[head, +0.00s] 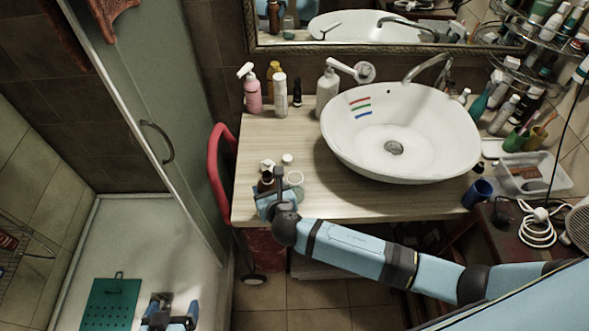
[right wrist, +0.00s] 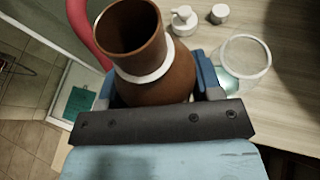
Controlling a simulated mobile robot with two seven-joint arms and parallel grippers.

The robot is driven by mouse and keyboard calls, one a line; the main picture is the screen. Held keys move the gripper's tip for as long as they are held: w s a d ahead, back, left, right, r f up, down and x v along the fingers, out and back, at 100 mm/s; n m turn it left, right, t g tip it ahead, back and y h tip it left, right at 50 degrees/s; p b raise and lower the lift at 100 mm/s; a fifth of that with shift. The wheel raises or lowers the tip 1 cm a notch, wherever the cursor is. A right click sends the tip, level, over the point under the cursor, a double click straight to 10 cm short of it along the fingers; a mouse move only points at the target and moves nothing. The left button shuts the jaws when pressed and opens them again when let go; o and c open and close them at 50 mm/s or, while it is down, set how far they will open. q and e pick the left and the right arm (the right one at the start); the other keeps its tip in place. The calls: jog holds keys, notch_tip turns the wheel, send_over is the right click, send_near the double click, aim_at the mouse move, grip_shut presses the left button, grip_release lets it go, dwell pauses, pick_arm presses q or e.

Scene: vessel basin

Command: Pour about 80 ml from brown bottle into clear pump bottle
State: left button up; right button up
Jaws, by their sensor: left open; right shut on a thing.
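My right gripper (head: 273,197) is shut on the brown bottle (right wrist: 150,62) at the counter's front left corner. The bottle's mouth is open, with a white ring round its neck; it looks roughly upright. Its dark neck also shows in the head view (head: 266,178). The clear pump bottle (right wrist: 245,58) stands uncapped just right of it, with pale bluish liquid low inside; it also shows in the head view (head: 295,178). A white pump head (right wrist: 183,19) and a white cap (right wrist: 220,13) rest behind. My left gripper (head: 171,318) is open and empty, low over the shower floor.
A white basin (head: 345,138) fills the counter's right side. A pink pump bottle (head: 252,92) and several other bottles stand along the back. A red curved handle (head: 217,170) borders the counter's left edge. The counter's middle front is clear.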

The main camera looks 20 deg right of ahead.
jog(key=shift+r, duration=0.1)
pick_arm(q)
jog(key=shift+s+d+f, duration=0.1)
jog(key=shift+s+f, duration=0.15)
jog(key=shift+s, duration=0.1)
pick_arm(e)
jog(key=shift+d+m, duration=0.1)
jog(key=shift+m, duration=0.2)
